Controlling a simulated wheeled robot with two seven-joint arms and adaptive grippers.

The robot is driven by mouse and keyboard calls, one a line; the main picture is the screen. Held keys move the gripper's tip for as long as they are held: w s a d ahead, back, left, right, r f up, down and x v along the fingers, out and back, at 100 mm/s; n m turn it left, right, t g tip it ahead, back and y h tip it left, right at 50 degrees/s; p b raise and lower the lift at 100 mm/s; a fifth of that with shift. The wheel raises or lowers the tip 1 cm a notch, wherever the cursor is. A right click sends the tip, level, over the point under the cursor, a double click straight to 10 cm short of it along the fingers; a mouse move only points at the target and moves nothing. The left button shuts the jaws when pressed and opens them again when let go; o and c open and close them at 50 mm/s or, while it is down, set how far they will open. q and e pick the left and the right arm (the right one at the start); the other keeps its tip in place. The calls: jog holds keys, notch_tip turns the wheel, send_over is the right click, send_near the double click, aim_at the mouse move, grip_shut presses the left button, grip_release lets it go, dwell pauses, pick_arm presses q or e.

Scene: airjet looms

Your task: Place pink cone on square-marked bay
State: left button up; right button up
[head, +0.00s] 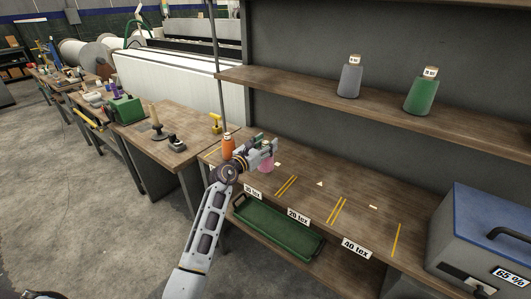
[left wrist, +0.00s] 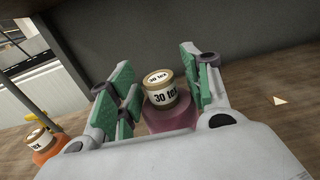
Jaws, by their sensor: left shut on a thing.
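The pink cone (head: 265,163) is upright at the left part of the bench shelf (head: 350,222). It also shows in the left wrist view (left wrist: 170,118), with a "30 tex" label on its top. My left gripper (head: 264,146) is shut on it, with green finger pads on both sides. I cannot tell whether its base touches the wood. A small pale mark (head: 278,164), seemingly square, lies just right of the cone in the bay labelled "30 tex". A triangle mark (head: 320,184) and a rectangle mark (head: 373,207) lie in the bays further right. My right gripper is not in view.
An orange cone (head: 228,148) stands just left of the pink one. Grey (head: 350,80) and green (head: 421,95) cones stand on the upper shelf (head: 300,92). A blue-lidded box (head: 490,225) stands at right. A green tray (head: 280,230) lies below. The middle and right bays are clear.

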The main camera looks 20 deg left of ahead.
pick_arm(q)
notch_tip(320, 180, down, 3)
jog(key=shift+f+b, duration=0.1)
jog(key=shift+b, duration=0.2)
jog(key=shift+f, duration=0.1)
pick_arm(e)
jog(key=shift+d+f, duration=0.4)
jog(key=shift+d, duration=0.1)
pick_arm(q)
jog(key=shift+f, duration=0.1)
jog(key=o, duration=1.6)
jog(key=shift+c, duration=0.2)
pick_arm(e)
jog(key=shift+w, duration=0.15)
